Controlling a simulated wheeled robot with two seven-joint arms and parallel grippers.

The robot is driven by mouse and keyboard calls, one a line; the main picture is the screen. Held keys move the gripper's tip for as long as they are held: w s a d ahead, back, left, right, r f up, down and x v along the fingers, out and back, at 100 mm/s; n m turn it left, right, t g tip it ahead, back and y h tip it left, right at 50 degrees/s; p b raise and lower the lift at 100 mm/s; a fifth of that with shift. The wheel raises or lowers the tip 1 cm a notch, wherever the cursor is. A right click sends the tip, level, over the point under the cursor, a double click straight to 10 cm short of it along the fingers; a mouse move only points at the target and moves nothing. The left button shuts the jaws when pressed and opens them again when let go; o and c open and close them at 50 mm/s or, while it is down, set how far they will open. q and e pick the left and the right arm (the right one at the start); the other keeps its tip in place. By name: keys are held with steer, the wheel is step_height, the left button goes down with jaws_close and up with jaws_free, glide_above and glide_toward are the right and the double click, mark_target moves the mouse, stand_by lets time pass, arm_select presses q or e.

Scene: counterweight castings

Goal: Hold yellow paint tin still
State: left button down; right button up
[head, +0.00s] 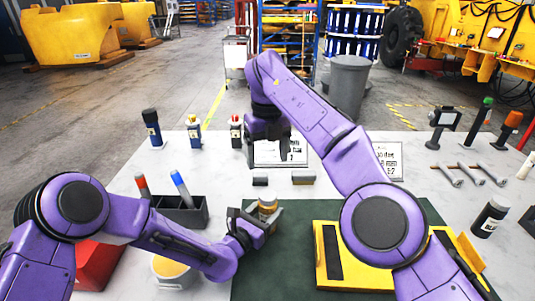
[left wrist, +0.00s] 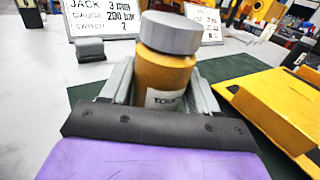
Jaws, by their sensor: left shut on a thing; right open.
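The yellow paint tin (head: 268,205), with a grey lid and a white label, is upright at the back left of the green mat (head: 290,232). My left gripper (head: 250,221) is shut on it from the left. In the left wrist view the tin (left wrist: 167,72) sits between the two grey fingers of the left gripper (left wrist: 160,95); its base is hidden, so I cannot tell whether it touches the mat. My right gripper (head: 268,155) is open and empty, pointing down above the table behind the tin.
A yellow tray (head: 322,275) lies on the mat's right side. A black holder (head: 188,217) with markers, a red bin (head: 95,265) and a round pot (head: 172,268) stand at left. Small dark blocks (head: 303,178) lie behind the tin. Several bottles and tools line the back and right.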

arm_select(q)
steer(key=shift+c, duration=0.9)
jaws_free()
steer(key=shift+s+a, duration=0.15)
steer(key=shift+s, duration=0.05)
steer(key=b+v, duration=0.2)
steer(key=v, duration=0.7)
steer(key=shift+s+a+b, duration=0.1)
steer(key=shift+b, duration=0.2)
steer(key=shift+s+a, duration=0.15)
steer(key=shift+s, duration=0.15)
